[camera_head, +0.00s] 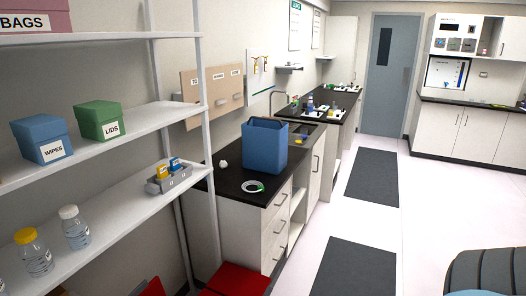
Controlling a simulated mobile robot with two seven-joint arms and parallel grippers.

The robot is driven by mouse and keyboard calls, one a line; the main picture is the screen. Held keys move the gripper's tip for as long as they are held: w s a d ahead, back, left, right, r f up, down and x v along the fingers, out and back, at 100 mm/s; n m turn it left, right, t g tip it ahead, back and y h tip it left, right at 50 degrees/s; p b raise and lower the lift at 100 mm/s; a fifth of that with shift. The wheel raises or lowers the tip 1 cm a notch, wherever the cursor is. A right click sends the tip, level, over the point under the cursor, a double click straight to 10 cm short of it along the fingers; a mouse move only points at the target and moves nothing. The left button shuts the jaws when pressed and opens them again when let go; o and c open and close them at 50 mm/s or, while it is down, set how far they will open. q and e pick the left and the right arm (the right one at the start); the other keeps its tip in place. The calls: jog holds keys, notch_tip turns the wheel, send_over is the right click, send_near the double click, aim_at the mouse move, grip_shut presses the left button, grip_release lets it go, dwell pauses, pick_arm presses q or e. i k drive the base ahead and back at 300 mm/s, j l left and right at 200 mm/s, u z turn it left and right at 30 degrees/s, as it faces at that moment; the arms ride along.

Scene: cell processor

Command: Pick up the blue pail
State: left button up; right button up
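The blue pail (264,148) stands upright on the black countertop (231,187), near the middle of the view. It is boxy, and its dark inside shows at the top. It stands close to the sink area behind it. Neither my left nor my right gripper shows in this view, and nothing is seen touching the pail.
A white ring with a green part (253,186) lies in front of the pail, and a small white object (223,164) is left of it. White shelves (130,130) with boxes and bottles fill the left. Something red (240,279) is at the bottom. The floor at right (425,200) is open, with dark mats.

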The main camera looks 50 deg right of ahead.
aim_at(265, 140)
jog(key=z, duration=1.5)
jog(key=i+l+z, duration=0.4)
jog(key=i, duration=0.25)
jog(key=i+z, duration=0.4)
jog(key=i, duration=0.3)
jog(key=i+u, duration=0.1)
jog(key=i, duration=0.7)
jog(key=i+l+u, duration=0.15)
jog(key=i, duration=0.65)
jog(key=i+l+u, duration=0.15)
jog(key=i+u, duration=0.2)
jog(key=i+l+u, duration=0.15)
jog(key=u, duration=0.25)
jog(key=i+l+u, duration=0.35)
